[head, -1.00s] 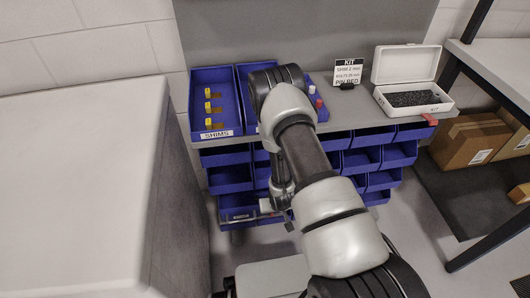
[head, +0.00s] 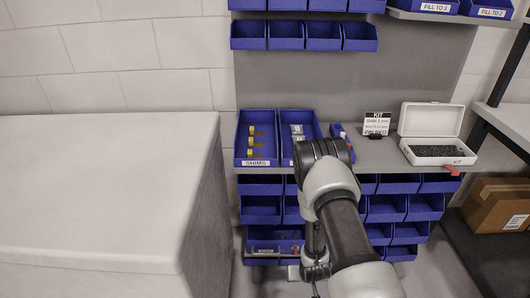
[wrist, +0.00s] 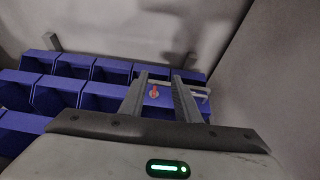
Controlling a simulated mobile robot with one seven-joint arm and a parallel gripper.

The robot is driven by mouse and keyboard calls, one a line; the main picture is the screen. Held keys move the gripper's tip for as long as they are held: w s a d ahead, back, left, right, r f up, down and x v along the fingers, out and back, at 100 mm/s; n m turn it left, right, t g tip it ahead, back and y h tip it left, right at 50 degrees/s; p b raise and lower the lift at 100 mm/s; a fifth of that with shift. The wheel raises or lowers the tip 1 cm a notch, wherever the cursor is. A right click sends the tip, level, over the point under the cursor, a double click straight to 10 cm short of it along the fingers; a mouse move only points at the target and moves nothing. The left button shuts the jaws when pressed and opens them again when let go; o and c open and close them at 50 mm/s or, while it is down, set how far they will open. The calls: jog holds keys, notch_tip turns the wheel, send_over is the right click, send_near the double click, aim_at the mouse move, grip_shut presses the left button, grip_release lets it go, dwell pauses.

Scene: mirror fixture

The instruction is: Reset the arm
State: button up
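My arm reaches forward over the shelf unit's worktop in the head view and bends down in front of the blue bins (head: 262,208). The fingers are not clear in the head view. In the wrist view my gripper (wrist: 160,78) is open, its two fingers apart with nothing seen held. A small orange-red piece (wrist: 154,91) shows between the fingers, beyond them, by the blue bins. A red piece also shows in the head view (head: 295,249) at the low bin.
The worktop holds a blue SHIMS tray (head: 257,163) with yellow-ended pieces, a KIT card (head: 377,124) and an open white KIT box (head: 432,120). A large pale block (head: 100,190) stands at left.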

jog(key=w+r, duration=0.2)
jog(key=r, duration=1.4)
jog(key=w+r, duration=0.3)
jog(key=r, duration=1.3)
jog(key=s+r+t, duration=0.1)
jog(key=s+r, duration=2.3)
jog(key=r, duration=0.1)
notch_tip(320, 180, up, 21)
jog(key=s+p, duration=0.1)
jog(key=p, duration=2)
jog(key=shift+d+f, duration=0.15)
